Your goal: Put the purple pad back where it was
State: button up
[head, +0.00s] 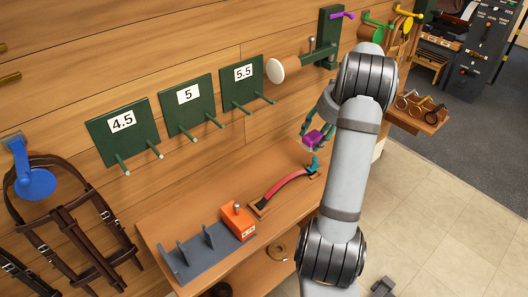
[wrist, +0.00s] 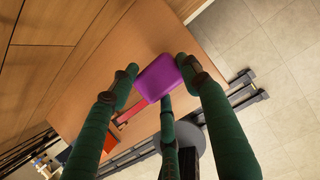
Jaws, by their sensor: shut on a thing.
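The purple pad (head: 314,138) is held by my gripper (head: 317,133) in the air above the right part of the wooden bench (head: 185,212). In the wrist view the purple pad (wrist: 157,80) is a rounded block between the green fingers of my gripper (wrist: 157,73), with fingertips at its left, right and lower edges. The pad is clear of the bench surface as far as I can tell. My arm hides part of the wall and floor behind it. Which place the pad came from is not shown.
Green plates marked 4.5 (head: 121,128), 5 (head: 188,101) and 5.5 (head: 244,80) carry protruding pegs. A purple hook (head: 342,15) is high on the wall.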

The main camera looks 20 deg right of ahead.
jog(key=shift+w+a+f, duration=0.15)
jog(key=shift+a+f, duration=0.05)
jog(key=shift+a, duration=0.15)
jog(key=w+a+f, duration=0.2)
jog(key=w, duration=0.1)
jog(key=w+a+f+p, duration=0.1)
jog(key=w+a+f, duration=0.1)
jog(key=w, duration=0.1)
jog(key=w+a+f+p, duration=0.1)
jog(key=w+f, duration=0.1)
jog(key=shift+w+a+f, duration=0.1)
jog(key=shift+w+a, duration=0.3)
jog(key=shift+w+a+f, duration=0.1)
jog(key=shift+f, duration=2.05)
jog(key=shift+f, duration=0.15)
jog(key=o, duration=1)
